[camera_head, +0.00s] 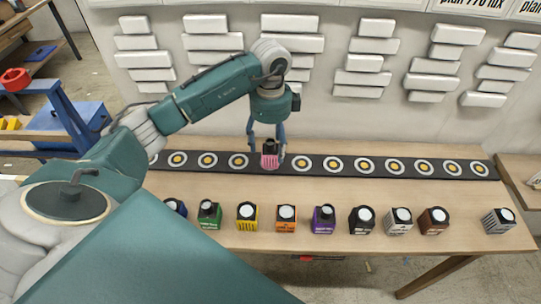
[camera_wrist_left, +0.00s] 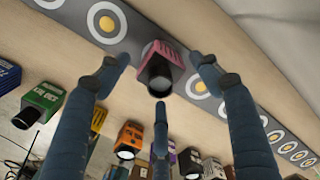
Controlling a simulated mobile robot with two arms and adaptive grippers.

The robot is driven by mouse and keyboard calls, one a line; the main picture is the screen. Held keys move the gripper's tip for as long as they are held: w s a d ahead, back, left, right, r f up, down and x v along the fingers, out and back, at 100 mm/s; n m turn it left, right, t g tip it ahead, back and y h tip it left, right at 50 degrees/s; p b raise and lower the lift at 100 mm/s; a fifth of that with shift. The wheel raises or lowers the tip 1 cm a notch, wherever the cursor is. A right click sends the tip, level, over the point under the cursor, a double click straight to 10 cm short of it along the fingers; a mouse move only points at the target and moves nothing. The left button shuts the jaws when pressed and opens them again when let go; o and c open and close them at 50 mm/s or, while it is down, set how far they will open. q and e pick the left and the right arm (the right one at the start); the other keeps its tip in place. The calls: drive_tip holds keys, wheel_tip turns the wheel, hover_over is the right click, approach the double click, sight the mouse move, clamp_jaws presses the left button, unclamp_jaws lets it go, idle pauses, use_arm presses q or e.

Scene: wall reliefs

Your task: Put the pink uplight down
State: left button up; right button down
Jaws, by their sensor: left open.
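The pink uplight (camera_head: 270,161), a small striped block with a black top, stands upright on the dark strip (camera_head: 319,164) with ring marks along the back of the table. It covers the place between two ring marks. My left gripper (camera_head: 267,145) comes down over it from above, its fingers spread around the uplight. In the left wrist view the uplight (camera_wrist_left: 172,58) sits between the three fingers of my left gripper (camera_wrist_left: 160,72), with gaps between it and the fingertips. My right gripper is in no view.
A front row of similar uplights stands on the table (camera_head: 400,190): green (camera_head: 209,217), yellow (camera_head: 247,219), orange (camera_head: 287,220), purple (camera_head: 323,221) and several more. White blocks (camera_head: 289,44) jut from the wall behind. The strip is otherwise clear.

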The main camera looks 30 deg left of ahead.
use_arm(q)
wheel_tip(320, 180, up, 6)
drive_tip(key=shift+r+b, duration=0.1)
drive_tip(key=shift+b, duration=0.5)
drive_tip(key=shift+r, duration=0.55)
